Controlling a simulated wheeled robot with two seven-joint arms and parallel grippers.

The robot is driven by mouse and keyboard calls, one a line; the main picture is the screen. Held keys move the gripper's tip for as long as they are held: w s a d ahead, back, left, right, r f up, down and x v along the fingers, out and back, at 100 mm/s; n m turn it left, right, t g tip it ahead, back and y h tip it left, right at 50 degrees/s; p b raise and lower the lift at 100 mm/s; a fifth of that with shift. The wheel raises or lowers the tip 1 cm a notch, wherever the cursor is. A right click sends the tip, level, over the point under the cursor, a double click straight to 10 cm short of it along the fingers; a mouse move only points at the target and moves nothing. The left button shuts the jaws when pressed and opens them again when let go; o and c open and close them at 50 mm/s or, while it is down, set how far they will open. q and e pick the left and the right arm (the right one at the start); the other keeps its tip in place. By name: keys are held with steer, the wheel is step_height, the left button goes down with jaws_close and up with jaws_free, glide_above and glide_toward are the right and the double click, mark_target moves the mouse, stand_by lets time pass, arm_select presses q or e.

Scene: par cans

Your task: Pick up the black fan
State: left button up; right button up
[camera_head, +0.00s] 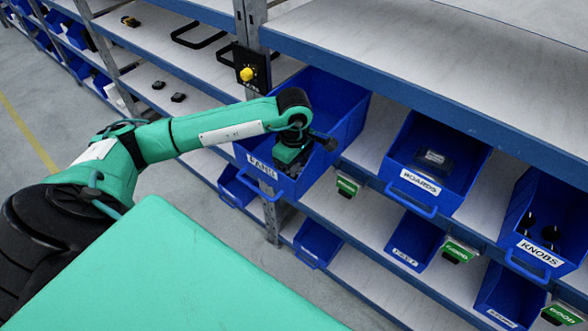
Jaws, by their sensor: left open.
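My left arm reaches in from the left over a blue bin (345,100) on the shelf. My left gripper (290,165) points down inside this bin, near its front wall. The jaws are open, but the fingertips are small and dark, so what lies between or under them is hard to see. The bin has a white label (262,167) that I cannot read surely. I cannot make out a black fan; the gripper and the bin's front wall hide part of the bin floor. My right gripper is not in view.
To the right are a blue bin (474,158) with a dark item and a KNOBS bin (570,205) with black knobs. A steel post (242,25) with a black plate and yellow knob (247,74) stands behind my arm. The upper shelf (430,55) is empty.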

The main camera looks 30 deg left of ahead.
arm_select(q)
steer(key=c, duration=1.1)
